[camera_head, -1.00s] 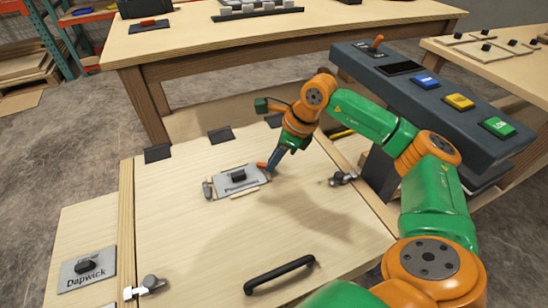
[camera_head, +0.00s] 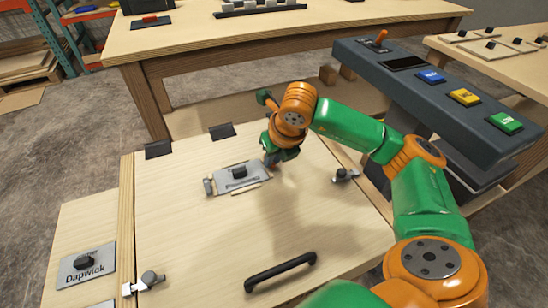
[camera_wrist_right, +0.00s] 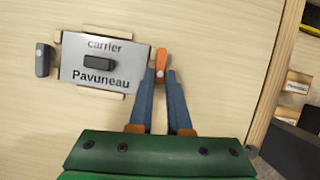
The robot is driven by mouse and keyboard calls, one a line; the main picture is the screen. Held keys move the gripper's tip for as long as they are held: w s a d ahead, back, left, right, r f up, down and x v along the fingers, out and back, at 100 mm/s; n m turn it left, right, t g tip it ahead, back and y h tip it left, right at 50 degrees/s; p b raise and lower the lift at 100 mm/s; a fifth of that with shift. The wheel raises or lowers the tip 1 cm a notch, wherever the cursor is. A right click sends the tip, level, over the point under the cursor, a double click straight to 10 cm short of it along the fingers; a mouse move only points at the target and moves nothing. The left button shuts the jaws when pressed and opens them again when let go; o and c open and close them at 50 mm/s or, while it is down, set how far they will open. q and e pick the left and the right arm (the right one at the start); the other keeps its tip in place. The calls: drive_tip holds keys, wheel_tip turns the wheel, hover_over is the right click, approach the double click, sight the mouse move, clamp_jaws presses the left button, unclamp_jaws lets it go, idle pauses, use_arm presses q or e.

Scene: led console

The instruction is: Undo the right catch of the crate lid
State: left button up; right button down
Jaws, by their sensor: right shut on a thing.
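A pale wooden lid (camera_head: 200,235) with a black handle (camera_head: 280,271) lies flat in the head view. On it is a metal plate (camera_head: 235,179), marked "carrier Pavuneau" in the right wrist view (camera_wrist_right: 100,78). A grey catch (camera_wrist_right: 43,60) stands at the plate's left and an orange catch (camera_wrist_right: 160,62) at its right. My right gripper (camera_head: 271,166) reaches down there, its blue fingers (camera_wrist_right: 161,80) shut on the orange catch. The gripper body partly hides it in the head view. Another metal catch (camera_head: 345,176) sits at the lid's right edge. My left gripper is out of view.
A metal catch (camera_head: 150,282) sits at the lid's front left. Black hinges (camera_head: 158,149) line its back edge. A dark console (camera_head: 420,75) with coloured buttons stands at the right. A wooden table (camera_head: 290,35) stands behind. The lid's front half is mostly clear.

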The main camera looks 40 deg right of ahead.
drive_tip(key=shift+a+m+h, duration=0.1)
drive_tip(key=shift+m+h, duration=0.2)
drive_tip(key=shift+m, duration=0.3)
drive_tip(key=c, duration=0.9)
unclamp_jaws()
drive_tip(key=shift+o, duration=0.2)
drive_tip(key=v, duration=0.7)
drive_tip(key=shift+p, duration=0.45)
drive_tip(key=shift+r, duration=0.15)
